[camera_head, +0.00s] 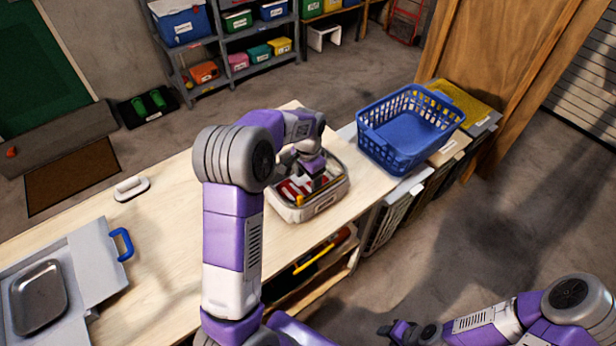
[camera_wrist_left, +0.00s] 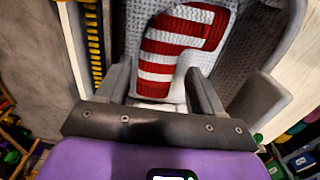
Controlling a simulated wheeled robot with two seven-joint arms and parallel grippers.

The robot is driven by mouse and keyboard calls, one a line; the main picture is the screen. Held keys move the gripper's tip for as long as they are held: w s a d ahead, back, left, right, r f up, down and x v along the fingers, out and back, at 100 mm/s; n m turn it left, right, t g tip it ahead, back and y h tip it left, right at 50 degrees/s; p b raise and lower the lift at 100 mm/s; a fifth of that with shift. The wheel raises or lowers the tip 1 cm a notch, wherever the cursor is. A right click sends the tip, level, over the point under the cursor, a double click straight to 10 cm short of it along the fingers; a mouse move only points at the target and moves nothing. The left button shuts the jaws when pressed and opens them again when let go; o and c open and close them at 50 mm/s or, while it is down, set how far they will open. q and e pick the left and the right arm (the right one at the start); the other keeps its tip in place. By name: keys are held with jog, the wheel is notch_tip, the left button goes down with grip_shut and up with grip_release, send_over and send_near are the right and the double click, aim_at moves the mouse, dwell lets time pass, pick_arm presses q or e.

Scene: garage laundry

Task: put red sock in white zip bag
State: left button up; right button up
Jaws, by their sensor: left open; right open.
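The white zip bag (camera_head: 298,213) stands open on the wooden workbench. The red sock (camera_head: 290,191), with white stripes, lies inside it. In the left wrist view the sock (camera_wrist_left: 180,42) lies bent on the bag's grey quilted lining (camera_wrist_left: 252,45), with a yellow-toothed zip (camera_wrist_left: 95,45) along the left side. My left gripper (camera_head: 318,184) is over the bag's opening, pointing down. It is open, with the sock just beyond and between its fingers (camera_wrist_left: 158,80); I cannot tell whether they touch it. My right gripper (camera_head: 396,333) is low, away from the bench, and looks empty.
A blue basket (camera_head: 408,128) stands right of the bag. A white-handled item (camera_head: 131,188) and a grey case with a metal tray (camera_head: 40,297) are on the bench's left. The bench between them and the bag is mostly clear. Shelves with bins stand behind.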

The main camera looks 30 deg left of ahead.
pick_arm(q)
notch_tip(320, 180, up, 13)
jog(key=p, duration=0.3)
jog(key=shift+r, duration=0.1)
dwell(0.9)
